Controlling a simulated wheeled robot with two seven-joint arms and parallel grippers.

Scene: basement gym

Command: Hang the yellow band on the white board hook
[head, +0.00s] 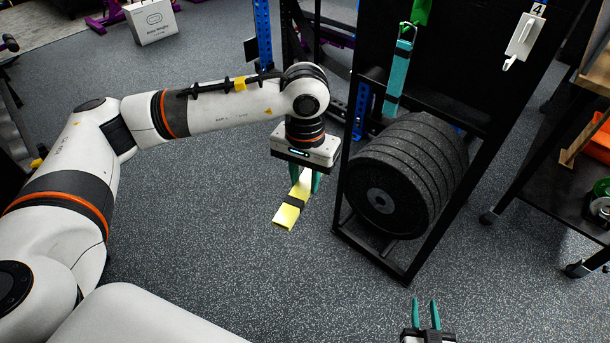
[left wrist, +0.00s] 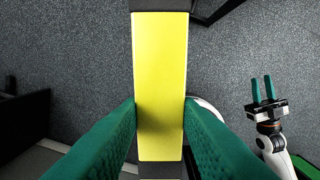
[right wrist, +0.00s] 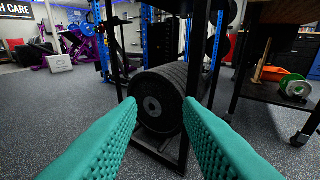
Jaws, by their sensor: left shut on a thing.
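The yellow band (head: 288,214) hangs from my left gripper (head: 303,180), above the floor, with a dark strip around it. In the left wrist view the yellow band (left wrist: 160,75) lies between the teal fingers (left wrist: 160,118), which touch both its sides. The white hook (head: 522,40) is on the dark board at the upper right, below a label with the number 4; it is empty. A teal band (head: 398,75) hangs on another hook to its left. My right gripper (head: 425,312) is open and empty at the bottom; its fingers also show in the right wrist view (right wrist: 160,125).
A black rack with a stack of dark weight plates (head: 385,195) stands right of my left gripper, under the board. A dark cart (head: 545,195) with an orange bin (head: 598,138) is at the right. Open floor (head: 200,250) lies in front.

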